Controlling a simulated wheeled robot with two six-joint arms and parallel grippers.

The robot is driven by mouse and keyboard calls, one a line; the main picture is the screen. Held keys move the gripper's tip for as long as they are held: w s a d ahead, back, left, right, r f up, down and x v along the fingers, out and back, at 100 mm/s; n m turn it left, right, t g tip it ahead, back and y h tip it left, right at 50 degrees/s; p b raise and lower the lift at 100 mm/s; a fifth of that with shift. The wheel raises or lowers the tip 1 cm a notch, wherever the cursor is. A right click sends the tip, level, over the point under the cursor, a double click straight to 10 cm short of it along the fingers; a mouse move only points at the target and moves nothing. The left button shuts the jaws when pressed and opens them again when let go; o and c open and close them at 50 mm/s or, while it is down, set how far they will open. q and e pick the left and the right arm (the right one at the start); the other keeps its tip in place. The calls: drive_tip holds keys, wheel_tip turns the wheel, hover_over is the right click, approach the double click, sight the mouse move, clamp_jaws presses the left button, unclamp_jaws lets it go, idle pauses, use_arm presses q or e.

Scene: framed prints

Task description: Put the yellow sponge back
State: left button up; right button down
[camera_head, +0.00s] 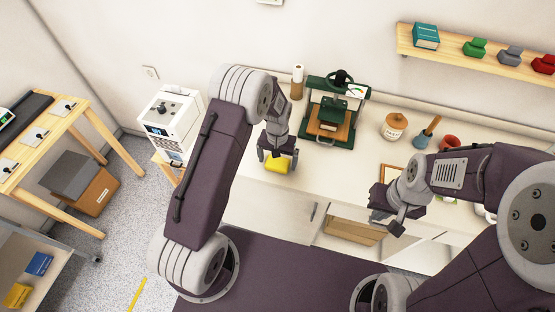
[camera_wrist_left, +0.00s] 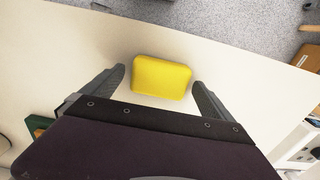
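The yellow sponge (camera_head: 276,165) lies on the pale counter near its left end. It also shows in the left wrist view (camera_wrist_left: 161,77), close to the counter's edge. My left gripper (camera_head: 278,156) is over the sponge and open. In the left wrist view its fingers (camera_wrist_left: 160,83) stand on either side of the sponge, with a gap on each side. My right gripper (camera_head: 387,214) hangs over the front of the counter, away from the sponge. I cannot tell whether its fingers are apart.
A dark green press (camera_head: 335,110) stands behind and right of the sponge. A lidded jar (camera_head: 394,126) and a pot with a handle (camera_head: 427,132) stand further right. A wooden wall shelf (camera_head: 460,62) is above. A white machine (camera_head: 172,118) stands left of the counter.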

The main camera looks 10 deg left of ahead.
sight(277, 162)
use_arm(q)
wheel_tip(277, 162, up, 12)
drive_tip(key=s+a, duration=0.2)
drive_tip(key=s, duration=0.7)
drive_tip(key=s+a+r+t, duration=0.1)
drive_tip(key=s+a, duration=0.1)
drive_tip(key=s, duration=0.6)
drive_tip(key=shift+s+a+n, duration=0.2)
drive_tip(key=shift+s+n, duration=0.1)
drive_tip(key=shift+s, duration=0.1)
drive_tip(key=shift+s, duration=0.1)
